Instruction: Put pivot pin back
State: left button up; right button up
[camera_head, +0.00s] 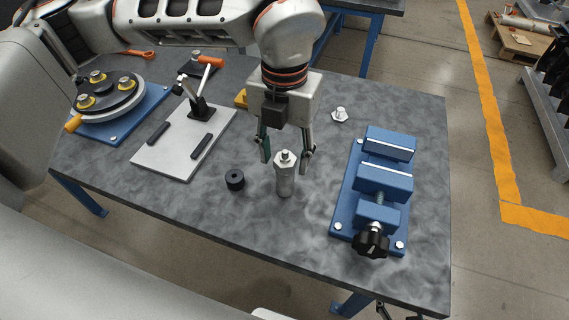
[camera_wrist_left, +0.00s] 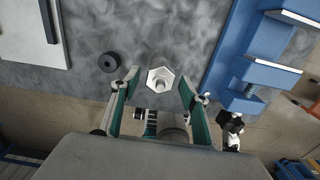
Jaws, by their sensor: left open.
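A silver metal piece (camera_head: 284,178) with a hexagonal body and a small stud on top stands upright near the table's front edge. My left gripper (camera_head: 287,155) points down at it, open, with a finger on either side of its top. In the left wrist view, the hexagonal top (camera_wrist_left: 160,79) shows between the open fingers (camera_wrist_left: 160,88), apart from both. A small silver hex-based piece (camera_head: 340,115) lies farther back. I cannot tell which thing is the pivot pin. A dark part at the bottom edge, maybe my right gripper (camera_head: 385,311), is too cut off to read.
A black ring (camera_head: 235,180) lies left of the silver piece. A blue vise (camera_head: 343,217) with a black knob stands right. A white plate (camera_head: 163,163) with an orange-handled lever and a blue-based round fixture (camera_head: 115,132) are left.

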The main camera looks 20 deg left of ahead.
pick_arm(q)
notch_tip(320, 180, up, 8)
jog(key=shift+r, duration=0.15)
dwell(0.6)
